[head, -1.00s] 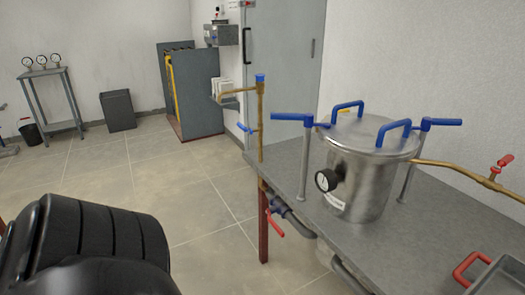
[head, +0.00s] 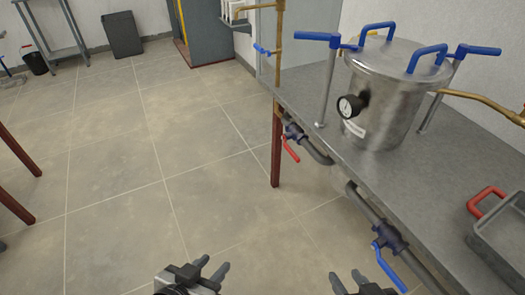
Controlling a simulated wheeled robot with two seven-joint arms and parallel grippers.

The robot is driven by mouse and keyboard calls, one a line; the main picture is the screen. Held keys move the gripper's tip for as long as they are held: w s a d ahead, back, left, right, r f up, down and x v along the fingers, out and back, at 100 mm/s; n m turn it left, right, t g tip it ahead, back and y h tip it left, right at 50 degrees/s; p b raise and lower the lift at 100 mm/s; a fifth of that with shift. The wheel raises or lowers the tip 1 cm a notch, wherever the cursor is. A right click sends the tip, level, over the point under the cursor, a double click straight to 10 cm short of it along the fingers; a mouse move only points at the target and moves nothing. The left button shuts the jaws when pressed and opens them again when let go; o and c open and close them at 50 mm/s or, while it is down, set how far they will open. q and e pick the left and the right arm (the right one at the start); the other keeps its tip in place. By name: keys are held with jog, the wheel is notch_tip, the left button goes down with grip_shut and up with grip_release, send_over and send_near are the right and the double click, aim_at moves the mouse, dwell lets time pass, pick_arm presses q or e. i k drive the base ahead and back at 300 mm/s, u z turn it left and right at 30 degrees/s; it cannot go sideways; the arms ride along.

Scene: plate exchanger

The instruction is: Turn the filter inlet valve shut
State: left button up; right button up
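A steel filter vessel (head: 385,95) with blue clamp handles and a black gauge stands on the grey bench. Several valves are around it, and I cannot tell from labels which is the inlet valve. One with a red lever (head: 290,149) is on the pipe under the bench's front edge. One with a blue lever (head: 389,264) is lower on the piping. A small blue lever (head: 262,50) is on the upright brass pipe. My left gripper (head: 213,264) is open and empty at the bottom edge. My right gripper (head: 346,278) is open and empty, below and left of the lower blue-lever valve.
The grey bench (head: 385,175) fills the right side, with a metal tray with a red handle (head: 487,202) on it. A dark red bench leg (head: 276,150) stands at its corner. The tiled floor (head: 130,180) is clear at centre left.

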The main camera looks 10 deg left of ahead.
aim_at(287, 147)
jog(key=k, duration=0.65)
jog(key=u, duration=0.85)
jog(key=i, duration=1.55)
jog(key=z, duration=0.75)
jog(key=i, duration=0.25)
jog(key=z, duration=0.25)
